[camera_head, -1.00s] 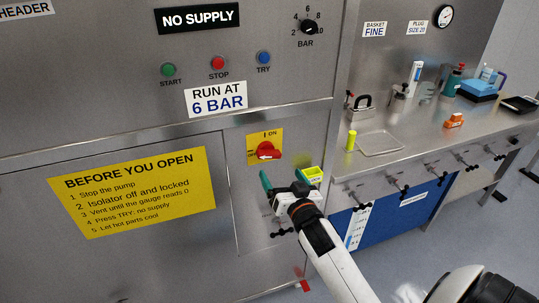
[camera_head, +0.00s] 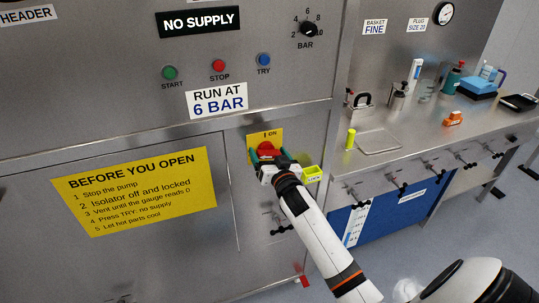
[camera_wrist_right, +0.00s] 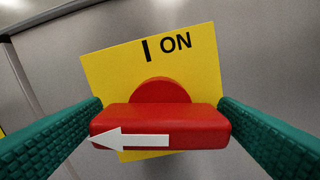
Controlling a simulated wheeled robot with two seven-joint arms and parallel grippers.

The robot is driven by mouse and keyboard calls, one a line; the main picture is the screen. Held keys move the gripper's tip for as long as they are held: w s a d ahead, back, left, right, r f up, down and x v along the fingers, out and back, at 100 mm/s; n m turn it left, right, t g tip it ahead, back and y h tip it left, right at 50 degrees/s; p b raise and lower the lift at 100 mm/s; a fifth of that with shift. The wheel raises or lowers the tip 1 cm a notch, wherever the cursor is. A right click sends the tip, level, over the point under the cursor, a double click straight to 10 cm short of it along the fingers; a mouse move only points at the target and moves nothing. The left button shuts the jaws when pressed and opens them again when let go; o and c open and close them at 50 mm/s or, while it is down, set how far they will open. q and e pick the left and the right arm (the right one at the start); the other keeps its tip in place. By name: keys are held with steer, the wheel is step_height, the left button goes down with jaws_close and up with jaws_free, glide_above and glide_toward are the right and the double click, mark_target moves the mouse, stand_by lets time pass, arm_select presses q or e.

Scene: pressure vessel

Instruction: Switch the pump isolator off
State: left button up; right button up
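The pump isolator is a red handle (camera_head: 267,149) on a yellow plate (camera_head: 252,137) on the steel panel. In the right wrist view the red handle (camera_wrist_right: 160,127) lies crosswise, its white arrow (camera_wrist_right: 130,139) pointing left. "I ON" (camera_wrist_right: 167,46) is printed above it; the plate's lower part is hidden. My right gripper (camera_head: 268,157) is at the handle, its green fingers open, one beside each end of it. I cannot tell whether they touch it. My left gripper is not in view.
A yellow-green lock holder (camera_head: 312,174) sits just right of my right gripper. Start, stop and try buttons (camera_head: 218,66) are above. A steel bench (camera_head: 420,140) with hooks along its front stands at right. The panel left of the isolator is flat.

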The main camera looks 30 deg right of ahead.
steer(key=c, duration=0.8)
steer(key=shift+n, duration=1.5)
steer(key=o, duration=1)
steer(key=shift+b+v, duration=1.05)
steer(key=shift+v, duration=5)
steer(key=shift+d+f, duration=0.1)
steer(key=shift+f, duration=0.05)
